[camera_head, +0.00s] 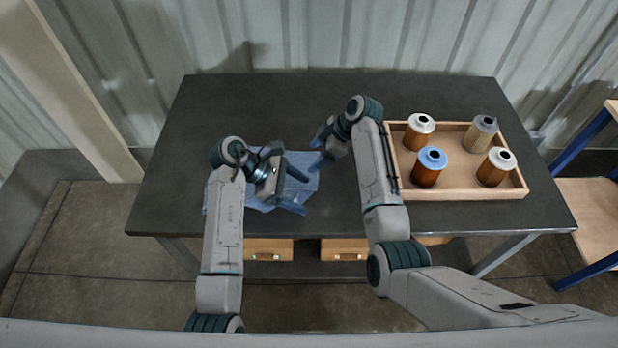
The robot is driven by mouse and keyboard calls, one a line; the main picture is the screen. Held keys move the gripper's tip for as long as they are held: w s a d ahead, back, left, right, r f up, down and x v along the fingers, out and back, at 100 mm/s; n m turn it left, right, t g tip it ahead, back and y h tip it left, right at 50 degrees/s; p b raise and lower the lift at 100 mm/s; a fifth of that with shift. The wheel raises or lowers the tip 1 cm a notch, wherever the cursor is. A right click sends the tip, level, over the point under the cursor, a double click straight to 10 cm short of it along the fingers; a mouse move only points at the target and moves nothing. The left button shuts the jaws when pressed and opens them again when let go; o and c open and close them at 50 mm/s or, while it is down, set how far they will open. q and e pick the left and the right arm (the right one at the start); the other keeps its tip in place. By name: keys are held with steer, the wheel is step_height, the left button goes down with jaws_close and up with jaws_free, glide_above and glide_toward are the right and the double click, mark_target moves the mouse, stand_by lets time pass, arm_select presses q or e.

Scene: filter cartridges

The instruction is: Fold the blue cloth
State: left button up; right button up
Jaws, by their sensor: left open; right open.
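The blue cloth (306,188) lies on the dark table, its near part bunched and uneven close to the front edge. My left arm and gripper hide much of its middle and left side. My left gripper (301,191) is open over the cloth, with its fingers pointing right. My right gripper (315,157) is open near the cloth's upper right corner, with its fingers pointing left. Whether either gripper touches the cloth cannot be told from this view.
A wooden tray (455,194) on the right of the table (270,105) holds several filter cartridges, one with a blue cap (430,168). The back left of the table is clear. A shelf with blue posts (583,140) stands at the far right.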

mark_target(316, 172)
arm_select(q)
steer(key=shift+f, duration=0.35)
arm_select(e)
steer(key=shift+f, duration=0.4)
arm_select(q)
steer(key=shift+f, duration=0.15)
steer(key=shift+f, duration=0.35)
steer(key=shift+f, duration=0.1)
